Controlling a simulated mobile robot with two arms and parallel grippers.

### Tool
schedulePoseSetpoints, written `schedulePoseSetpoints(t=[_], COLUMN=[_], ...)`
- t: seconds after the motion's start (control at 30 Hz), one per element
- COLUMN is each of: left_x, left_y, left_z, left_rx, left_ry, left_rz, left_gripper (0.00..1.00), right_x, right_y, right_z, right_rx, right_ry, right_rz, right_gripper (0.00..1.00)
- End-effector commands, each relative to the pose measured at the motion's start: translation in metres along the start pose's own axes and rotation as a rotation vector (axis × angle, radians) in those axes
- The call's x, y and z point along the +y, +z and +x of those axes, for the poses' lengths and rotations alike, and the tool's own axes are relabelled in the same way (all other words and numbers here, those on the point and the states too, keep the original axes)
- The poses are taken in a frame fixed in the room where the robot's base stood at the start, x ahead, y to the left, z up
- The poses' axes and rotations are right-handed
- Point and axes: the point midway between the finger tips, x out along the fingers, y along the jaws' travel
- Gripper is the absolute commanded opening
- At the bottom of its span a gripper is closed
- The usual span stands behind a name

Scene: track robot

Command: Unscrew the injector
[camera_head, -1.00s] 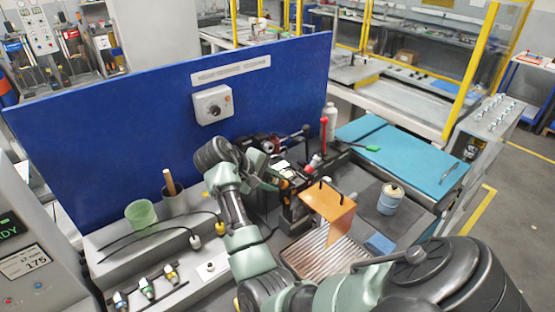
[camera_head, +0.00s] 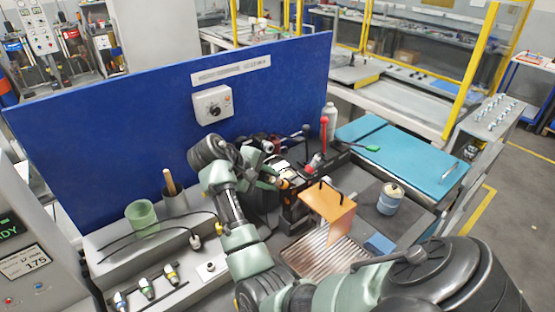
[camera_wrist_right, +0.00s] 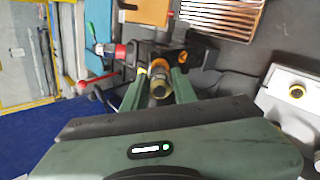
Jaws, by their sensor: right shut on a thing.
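The injector (camera_wrist_right: 159,88) is a short metal cylinder with a dark round end. In the right wrist view it sits between my right gripper's (camera_wrist_right: 158,78) two green fingers, which are shut on it. Beyond it is an orange ring (camera_wrist_right: 158,64) at the dark fixture (camera_wrist_right: 140,53); I cannot tell how far the injector is in the fixture. My left gripper is not in view.
An orange bent plate (camera_head: 328,201) stands over a ribbed metal tray (camera_head: 322,258), right of the fixture. Several injector-like parts (camera_head: 147,288) lie front left. A green cup (camera_head: 142,217) stands left. A blue panel (camera_head: 150,140) closes the back.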

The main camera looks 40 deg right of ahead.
Motion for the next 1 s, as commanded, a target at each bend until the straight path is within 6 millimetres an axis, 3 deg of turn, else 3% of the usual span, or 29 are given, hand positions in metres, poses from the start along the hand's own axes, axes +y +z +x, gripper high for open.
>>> schedulePoseSetpoints(t=[0.6,1.0], left_x=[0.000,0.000], left_y=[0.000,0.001], left_z=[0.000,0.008], left_rx=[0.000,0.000], left_ry=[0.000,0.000], left_rz=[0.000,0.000], left_gripper=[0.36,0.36], right_x=[0.000,0.002], right_y=[0.000,-0.002], right_z=[-0.025,-0.021], right_rx=[0.000,0.017], right_ry=[0.000,0.010], right_rz=[0.001,-0.015], right_gripper=[0.00,0.00])
